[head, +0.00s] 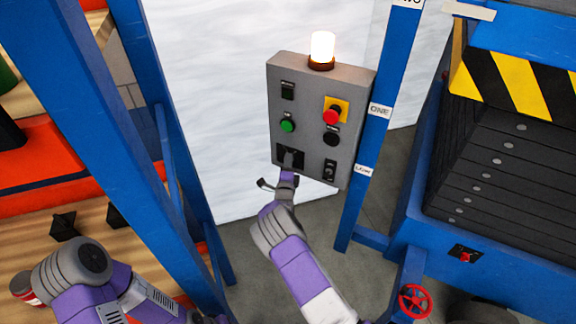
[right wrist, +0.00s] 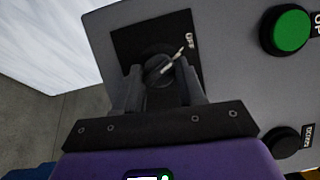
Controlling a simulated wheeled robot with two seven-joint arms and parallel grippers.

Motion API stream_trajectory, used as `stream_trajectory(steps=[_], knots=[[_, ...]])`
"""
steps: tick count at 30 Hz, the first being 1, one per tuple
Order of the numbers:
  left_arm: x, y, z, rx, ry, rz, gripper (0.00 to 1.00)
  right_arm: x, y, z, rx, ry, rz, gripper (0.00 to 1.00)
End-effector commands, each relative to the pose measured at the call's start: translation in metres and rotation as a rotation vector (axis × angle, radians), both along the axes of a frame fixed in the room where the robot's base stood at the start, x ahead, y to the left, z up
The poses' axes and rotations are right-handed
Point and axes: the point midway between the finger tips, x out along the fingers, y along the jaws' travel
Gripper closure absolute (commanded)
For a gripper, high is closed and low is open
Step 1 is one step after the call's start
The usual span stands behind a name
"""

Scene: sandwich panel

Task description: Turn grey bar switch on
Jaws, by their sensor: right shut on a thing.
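The grey bar switch (right wrist: 160,68) is a round dark knob with a grey bar, on a black square plate at the lower left of the grey control panel (head: 303,100). In the right wrist view a pale mark on it points towards a small label that seems to read OFF. My right gripper (right wrist: 160,88) is shut on the bar, one finger on each side. In the head view the right gripper (head: 290,163) reaches up to the plate from below and hides part of the switch.
The panel also bears a green button (head: 287,125), a red mushroom button (head: 333,116) on yellow, a black button (head: 331,139) and a small switch (head: 330,170). A lit lamp (head: 322,47) tops it. Blue posts (head: 382,85) flank it closely.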

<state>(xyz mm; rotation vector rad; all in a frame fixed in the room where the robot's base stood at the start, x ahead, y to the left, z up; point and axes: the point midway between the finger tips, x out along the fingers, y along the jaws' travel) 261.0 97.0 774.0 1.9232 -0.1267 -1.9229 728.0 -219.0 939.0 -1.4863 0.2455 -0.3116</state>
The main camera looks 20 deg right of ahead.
Motion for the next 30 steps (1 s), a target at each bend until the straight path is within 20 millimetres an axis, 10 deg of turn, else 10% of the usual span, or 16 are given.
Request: stream_trajectory(steps=[30], knots=[[0.0, 0.0, -0.1, 0.0, 0.0, 0.0, 0.53, 0.003, 0.003, -0.01, 0.618, -0.576, 0.001, 0.91]])
